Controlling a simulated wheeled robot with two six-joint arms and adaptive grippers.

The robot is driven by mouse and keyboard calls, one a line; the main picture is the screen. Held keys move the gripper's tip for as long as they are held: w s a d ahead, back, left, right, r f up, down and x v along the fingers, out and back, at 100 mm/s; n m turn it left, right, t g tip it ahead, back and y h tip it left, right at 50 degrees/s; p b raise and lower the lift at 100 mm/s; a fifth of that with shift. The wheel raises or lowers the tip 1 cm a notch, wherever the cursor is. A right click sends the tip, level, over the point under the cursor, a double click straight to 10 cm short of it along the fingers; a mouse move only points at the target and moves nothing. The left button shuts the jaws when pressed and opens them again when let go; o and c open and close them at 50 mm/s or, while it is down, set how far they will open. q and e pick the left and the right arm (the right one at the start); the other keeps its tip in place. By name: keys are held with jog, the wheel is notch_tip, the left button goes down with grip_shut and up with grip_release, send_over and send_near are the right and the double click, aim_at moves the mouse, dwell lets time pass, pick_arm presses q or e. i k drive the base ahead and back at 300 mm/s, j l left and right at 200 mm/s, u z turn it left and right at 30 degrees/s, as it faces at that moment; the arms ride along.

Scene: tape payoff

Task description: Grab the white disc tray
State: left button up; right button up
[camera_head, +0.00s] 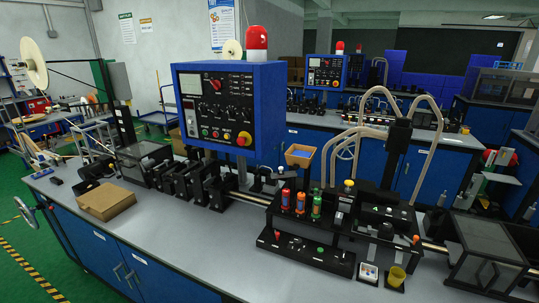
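A large off-white disc (34,62) stands upright at the upper left, seen at an angle. A second, smaller pale disc (232,49) shows in the back, partly hidden behind the blue control box. I cannot tell for sure which one is the white disc tray; the large one is the closest match. Neither of my grippers is in view.
A blue control box (228,105) with a red lamp rises over the grey bench (190,235). A cardboard box (106,201), black fixtures and coloured bottles stand on it. A handwheel (25,213) sticks out at its left end. Green floor (20,270) is open at left.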

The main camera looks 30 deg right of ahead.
aim_at(368, 272)
jog(key=z, duration=1.75)
jog(key=l+u, duration=0.4)
jog(key=k+l+u, duration=0.15)
jog(key=l+u, duration=0.25)
jog(key=k+l+u, duration=0.15)
jog(key=l+u, duration=0.3)
jog(key=l, duration=0.1)
